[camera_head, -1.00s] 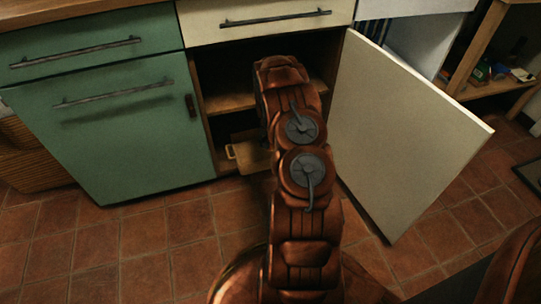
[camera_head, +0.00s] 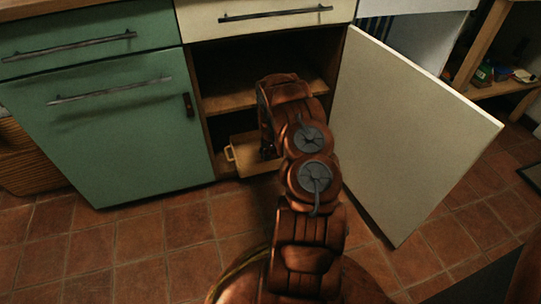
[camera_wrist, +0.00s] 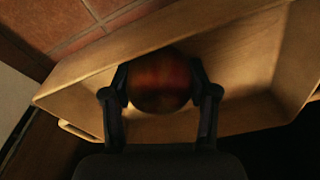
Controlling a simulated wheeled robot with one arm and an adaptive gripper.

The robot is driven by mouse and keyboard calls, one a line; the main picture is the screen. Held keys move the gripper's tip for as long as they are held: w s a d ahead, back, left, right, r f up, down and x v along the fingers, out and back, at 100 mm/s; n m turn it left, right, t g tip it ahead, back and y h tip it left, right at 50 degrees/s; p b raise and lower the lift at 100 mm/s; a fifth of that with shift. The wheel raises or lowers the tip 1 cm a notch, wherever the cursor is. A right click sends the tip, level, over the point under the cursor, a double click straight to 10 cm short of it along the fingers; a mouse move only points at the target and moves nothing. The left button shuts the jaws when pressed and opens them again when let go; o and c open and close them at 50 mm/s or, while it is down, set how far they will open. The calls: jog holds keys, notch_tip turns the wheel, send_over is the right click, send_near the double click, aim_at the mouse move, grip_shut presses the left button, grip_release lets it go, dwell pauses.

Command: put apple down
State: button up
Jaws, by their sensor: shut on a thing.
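A dark red apple (camera_wrist: 160,82) sits between the two black fingers of my gripper (camera_wrist: 160,90) in the wrist view. The fingers are shut on its sides. The apple is over the inside of a light wooden tray (camera_wrist: 85,85) with raised walls; I cannot tell whether it touches the tray's floor. In the head view the wooden tray (camera_head: 247,165), with a handle on its left, is in the bottom of the open cabinet. My arm hides the gripper, the apple and the tray's right part there.
The cabinet's cream door (camera_head: 405,135) stands open at the right of my arm. A wooden shelf (camera_head: 235,102) crosses the cabinet above the tray. A green cabinet front (camera_head: 110,145) is shut on the left. The tiled floor (camera_head: 150,250) in front is clear.

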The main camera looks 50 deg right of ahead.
jog(key=shift+f, duration=0.6)
jog(key=o, duration=1.4)
jog(key=shift+c, duration=0.2)
